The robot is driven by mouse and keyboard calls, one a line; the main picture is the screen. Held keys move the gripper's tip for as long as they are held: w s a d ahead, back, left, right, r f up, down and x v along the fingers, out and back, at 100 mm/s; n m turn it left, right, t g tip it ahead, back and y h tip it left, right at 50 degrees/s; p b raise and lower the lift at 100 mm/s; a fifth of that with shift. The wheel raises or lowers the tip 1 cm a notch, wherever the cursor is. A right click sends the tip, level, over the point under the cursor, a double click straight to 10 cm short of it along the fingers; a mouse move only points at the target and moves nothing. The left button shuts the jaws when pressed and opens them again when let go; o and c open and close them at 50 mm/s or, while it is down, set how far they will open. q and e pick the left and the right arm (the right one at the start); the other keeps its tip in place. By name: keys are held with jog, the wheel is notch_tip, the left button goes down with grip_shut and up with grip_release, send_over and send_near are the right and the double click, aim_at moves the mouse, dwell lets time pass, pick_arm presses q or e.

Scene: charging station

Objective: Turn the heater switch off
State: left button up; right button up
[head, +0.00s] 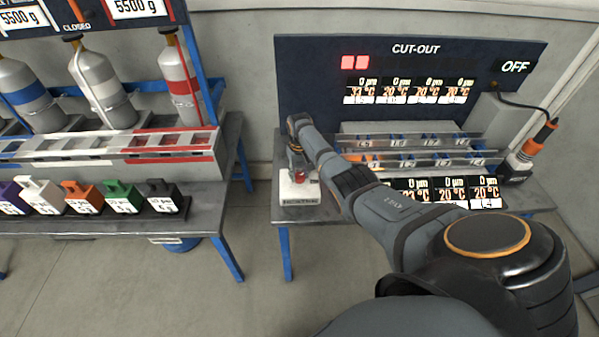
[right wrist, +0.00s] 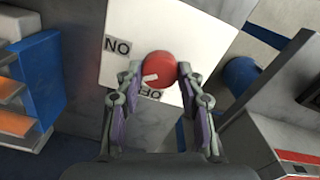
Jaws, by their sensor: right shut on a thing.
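The heater switch appears to be a red knob (right wrist: 160,70) on a white box (right wrist: 125,22). An upside-down ON label (right wrist: 117,46) lies left of the knob, and a partly hidden OFF label (right wrist: 151,93) lies below it. A pale mark on the knob points to the lower left; I cannot tell exactly which label it meets. In the head view the white box (head: 299,190) stands at the left end of the right bench. My right gripper (right wrist: 156,80) is shut on the knob; it comes down over it in the head view (head: 297,170). My left gripper is not in view.
Slotted racks (head: 420,150) fill the right bench. A left bench (head: 200,205) holds gas cylinders and several coloured blocks. A floor gap separates the benches.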

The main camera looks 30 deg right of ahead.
aim_at(299, 176)
jog(key=n, duration=0.5)
jog(key=shift+n+p, duration=0.3)
jog(key=n, duration=0.5)
jog(key=shift+n, duration=0.3)
jog(key=o, duration=1.2)
jog(key=shift+r, duration=0.1)
notch_tip(299, 176, up, 12)
jog(key=shift+f, duration=0.1)
